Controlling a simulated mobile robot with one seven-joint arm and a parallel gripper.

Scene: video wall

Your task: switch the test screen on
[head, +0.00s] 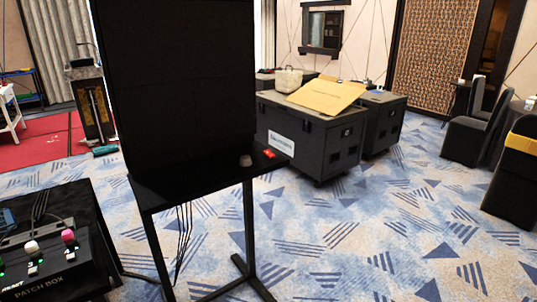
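A large black screen (178,75) stands upright on a black stand left of the middle, and its face is dark. At the lower left, a black box marked "PATCH BOX" (50,270) carries levers with coloured knobs. One knob is white (31,247) and one is pink (68,236). Small green lights show near the levers. The box's left end is cut off by the picture edge, and its small white label is too small to read surely. My gripper is not in view.
The screen stand's ledge (190,185) holds a small grey-brown piece (245,160) and a small red item (268,153). Cables hang below it. Black cases (310,140) stand behind, with chairs (470,130) at right. Patterned carpet (400,240) is clear at the front right.

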